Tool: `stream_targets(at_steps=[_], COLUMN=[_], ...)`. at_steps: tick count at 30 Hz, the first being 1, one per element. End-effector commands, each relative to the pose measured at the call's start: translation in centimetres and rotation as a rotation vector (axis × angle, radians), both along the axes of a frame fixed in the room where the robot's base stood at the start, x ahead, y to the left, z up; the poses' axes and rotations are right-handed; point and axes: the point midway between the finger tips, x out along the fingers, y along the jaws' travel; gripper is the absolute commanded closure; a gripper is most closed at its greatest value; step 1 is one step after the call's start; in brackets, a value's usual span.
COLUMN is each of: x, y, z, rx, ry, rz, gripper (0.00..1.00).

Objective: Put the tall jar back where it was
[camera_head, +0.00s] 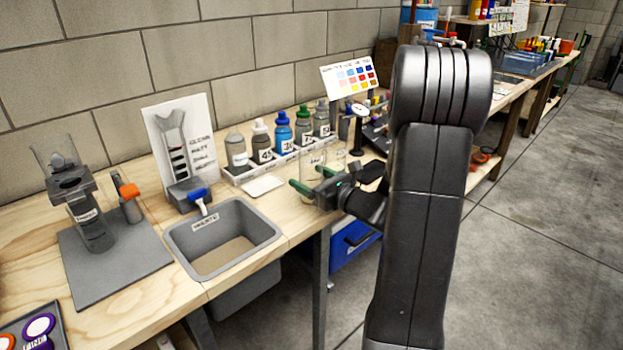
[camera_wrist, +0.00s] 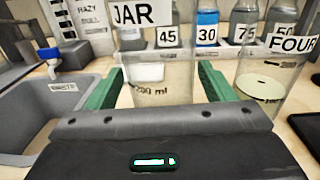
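A clear jar (camera_wrist: 160,82) with a "JAR" label and a "200 ml" mark stands upright in the middle of the wrist view. In the head view the clear jar (camera_head: 312,163) is by my gripper (camera_head: 313,181), near the bench's front edge. In the wrist view the green fingers of my gripper (camera_wrist: 160,85) lie at the jar's left and right sides. I cannot tell whether they touch it. A second clear jar (camera_wrist: 262,85), labelled "FOUR" and holding pale liquid, stands just right of the right finger. The gripper body hides the lower part of the view.
A grey waste sink (camera_head: 262,232) is set in the bench left of my gripper. A white rack (camera_head: 243,177) with several numbered bottles stands behind the jars. A small white pad (camera_head: 262,186) lies in front of it. A grey mat (camera_head: 135,272) with a stand is further left.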

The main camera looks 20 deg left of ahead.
Motion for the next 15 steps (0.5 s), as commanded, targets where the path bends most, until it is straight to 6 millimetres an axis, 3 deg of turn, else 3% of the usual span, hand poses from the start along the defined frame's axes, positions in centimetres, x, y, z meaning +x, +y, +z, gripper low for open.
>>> stream_targets(at_steps=[11, 15], x=[0.0, -0.7], y=[0.0, -2.4], z=[0.6, 0.4], rx=[0.000, 0.000], ry=[0.000, 0.000], rz=[0.000, -0.005], gripper=[0.25, 0.25])
